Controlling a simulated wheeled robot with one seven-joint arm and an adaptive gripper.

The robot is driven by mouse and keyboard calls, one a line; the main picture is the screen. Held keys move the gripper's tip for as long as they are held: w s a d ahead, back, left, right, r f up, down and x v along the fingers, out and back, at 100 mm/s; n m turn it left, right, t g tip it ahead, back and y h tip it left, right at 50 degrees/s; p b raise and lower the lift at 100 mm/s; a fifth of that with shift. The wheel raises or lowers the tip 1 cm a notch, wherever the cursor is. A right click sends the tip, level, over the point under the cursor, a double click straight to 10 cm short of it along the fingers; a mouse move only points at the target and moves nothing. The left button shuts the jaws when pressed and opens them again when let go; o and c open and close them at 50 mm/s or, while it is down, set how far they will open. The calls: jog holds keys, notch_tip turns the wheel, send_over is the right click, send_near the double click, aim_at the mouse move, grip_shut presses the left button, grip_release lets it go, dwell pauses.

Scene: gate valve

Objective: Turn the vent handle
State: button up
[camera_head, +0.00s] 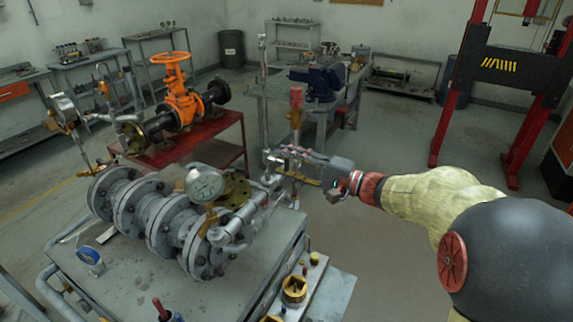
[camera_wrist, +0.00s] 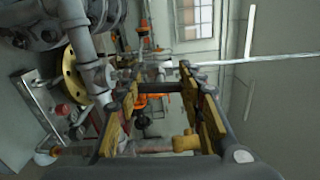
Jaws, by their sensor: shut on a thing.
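The vent assembly (camera_head: 295,122) is a thin upright brass part with a red top, standing at the far corner of the grey bench in the head view. My gripper (camera_head: 278,164) reaches in from the right, level with the foot of this part. Its fingers (camera_wrist: 165,118) frame the wrist view, with yellow-brown pads on both sides. They are shut on what appears to be the vent handle, though the contact is largely hidden by the fingers. A brass piece (camera_wrist: 185,142) shows low between the fingers in the wrist view.
A grey flanged pipe with a pressure gauge (camera_head: 204,184) lies on the bench (camera_head: 130,290), left of my gripper. A thin upright rod (camera_head: 262,60) stands close by. An orange valve (camera_head: 180,95) sits on a red stand behind.

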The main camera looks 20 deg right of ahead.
jog(key=o, duration=1.1)
jog(key=shift+c, duration=0.2)
jog(key=shift+o, duration=0.7)
jog(key=shift+d, duration=0.1)
jog(key=v, duration=1.2)
